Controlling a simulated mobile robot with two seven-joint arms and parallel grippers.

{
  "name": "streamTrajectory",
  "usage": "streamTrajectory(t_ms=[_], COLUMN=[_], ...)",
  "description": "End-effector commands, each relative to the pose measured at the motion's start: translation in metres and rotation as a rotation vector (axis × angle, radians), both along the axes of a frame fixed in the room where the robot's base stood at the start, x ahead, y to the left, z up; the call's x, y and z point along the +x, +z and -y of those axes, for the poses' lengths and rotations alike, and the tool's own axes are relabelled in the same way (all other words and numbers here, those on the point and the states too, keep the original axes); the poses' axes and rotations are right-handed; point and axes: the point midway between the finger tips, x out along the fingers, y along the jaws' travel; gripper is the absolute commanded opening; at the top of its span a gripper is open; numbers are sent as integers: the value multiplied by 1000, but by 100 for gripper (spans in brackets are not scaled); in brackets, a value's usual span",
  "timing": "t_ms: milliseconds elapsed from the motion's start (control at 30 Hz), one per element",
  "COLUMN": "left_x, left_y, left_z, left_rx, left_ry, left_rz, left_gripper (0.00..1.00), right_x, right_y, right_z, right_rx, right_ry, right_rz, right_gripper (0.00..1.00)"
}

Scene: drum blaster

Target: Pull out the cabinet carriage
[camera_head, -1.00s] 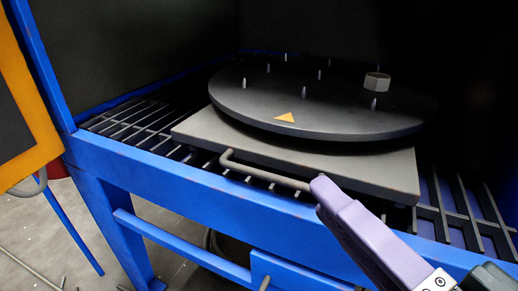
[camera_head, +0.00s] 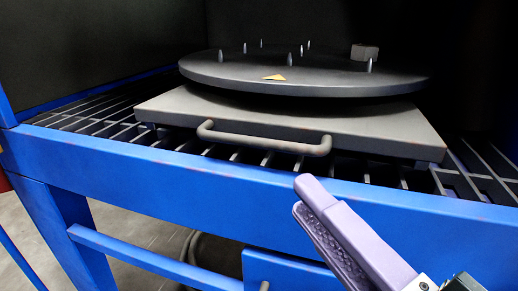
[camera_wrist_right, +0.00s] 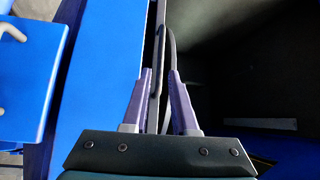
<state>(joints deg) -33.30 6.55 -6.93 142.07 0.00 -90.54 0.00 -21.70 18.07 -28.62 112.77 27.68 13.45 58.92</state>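The cabinet carriage (camera_head: 290,122) is a grey plate with a dark round turntable (camera_head: 300,82) on top. It rests on the slatted floor inside the blue cabinet. Its grey bar handle (camera_head: 265,138) sticks out at the front, above the blue front beam. My right gripper (camera_head: 303,195), with purple fingers, is in front of the beam, below and near the handle's right end in the head view. In the right wrist view its fingers (camera_wrist_right: 160,78) are apart, with a thin grey bar (camera_wrist_right: 171,48) between and beyond them. Contact cannot be told. My left gripper is not in view.
The blue front beam (camera_head: 120,158) runs across below the carriage. Dark slats (camera_head: 80,113) flank the carriage. Small upright studs and a grey block (camera_head: 365,51) stand on the turntable. A blue panel (camera_head: 290,272) sits below the beam.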

Motion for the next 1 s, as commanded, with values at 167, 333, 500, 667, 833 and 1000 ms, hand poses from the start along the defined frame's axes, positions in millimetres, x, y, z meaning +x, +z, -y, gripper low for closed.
streamTrajectory(t_ms=[167, 333, 500, 667, 833, 1000], left_x=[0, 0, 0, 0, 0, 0], left_y=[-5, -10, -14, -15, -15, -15], left_z=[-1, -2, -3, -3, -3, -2], left_rx=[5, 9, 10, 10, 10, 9], left_ry=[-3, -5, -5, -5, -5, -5], left_rz=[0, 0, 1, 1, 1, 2], left_gripper=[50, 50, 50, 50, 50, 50], right_x=[26, 55, 75, 82, 83, 82], right_y=[5, 9, 11, 13, 13, 13], right_z=[-13, -28, -39, -43, -43, -43], right_rx=[4, 4, 1, 0, 0, -1], right_ry=[-2, -2, -2, -1, 0, 0], right_rz=[6, 4, 2, 0, -1, 0], right_gripper=[26, 26, 26, 26, 26, 14])
